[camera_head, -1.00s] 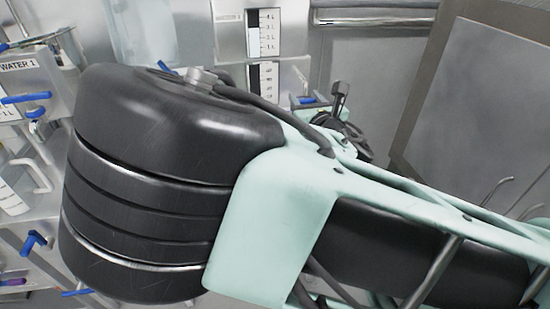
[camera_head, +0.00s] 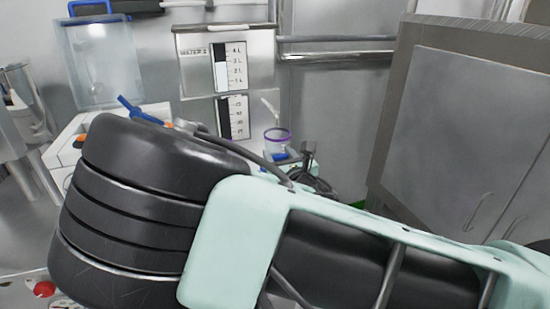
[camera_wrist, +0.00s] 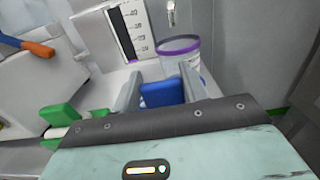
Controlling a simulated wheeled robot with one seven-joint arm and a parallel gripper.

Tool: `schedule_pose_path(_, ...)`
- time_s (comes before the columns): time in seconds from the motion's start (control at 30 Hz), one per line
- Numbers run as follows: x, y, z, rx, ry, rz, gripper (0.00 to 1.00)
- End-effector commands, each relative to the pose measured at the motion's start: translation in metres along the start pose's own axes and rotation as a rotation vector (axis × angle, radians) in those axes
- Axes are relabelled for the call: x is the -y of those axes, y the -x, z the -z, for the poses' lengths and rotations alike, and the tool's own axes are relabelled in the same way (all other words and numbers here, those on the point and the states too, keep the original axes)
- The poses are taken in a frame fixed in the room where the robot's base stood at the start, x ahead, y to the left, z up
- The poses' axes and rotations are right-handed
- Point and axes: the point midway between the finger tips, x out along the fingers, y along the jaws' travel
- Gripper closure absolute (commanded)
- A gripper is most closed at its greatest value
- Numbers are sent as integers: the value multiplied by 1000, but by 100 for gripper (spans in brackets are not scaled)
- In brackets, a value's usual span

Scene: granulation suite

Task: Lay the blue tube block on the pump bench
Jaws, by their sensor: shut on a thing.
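My gripper (camera_wrist: 160,92) shows in the wrist view with its two grey fingers on either side of the blue tube block (camera_wrist: 160,96). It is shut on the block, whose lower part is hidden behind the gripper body. A pale bench surface (camera_wrist: 110,88) lies beyond the fingers; I cannot tell for sure whether it is the pump bench, or how high the block is above it. In the head view my own dark and mint arm covers the middle, and the fingers cannot be made out.
A clear container with a purple rim (camera_wrist: 180,46) stands just beyond the fingers and also shows in the head view (camera_head: 278,143). A steel tank with a level scale (camera_head: 228,62) is behind it. A green piece (camera_wrist: 58,114) is at left. A grey cabinet (camera_head: 460,130) stands right.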

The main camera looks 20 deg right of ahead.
Motion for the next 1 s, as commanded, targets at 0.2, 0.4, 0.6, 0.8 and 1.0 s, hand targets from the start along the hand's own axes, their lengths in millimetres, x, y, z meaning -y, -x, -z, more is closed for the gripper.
schedule_pose_path(0.2, 0, 0, 3, 1, -1, 0, 98)
schedule_pose_path(0.4, 0, 0, 5, 1, -2, 0, 43)
schedule_pose_path(0.6, 0, 0, 5, 0, -1, 0, 35)
schedule_pose_path(0.8, 0, 2, 3, 0, 0, -1, 35)
schedule_pose_path(1.0, -1, 33, 3, -1, 2, -3, 35)
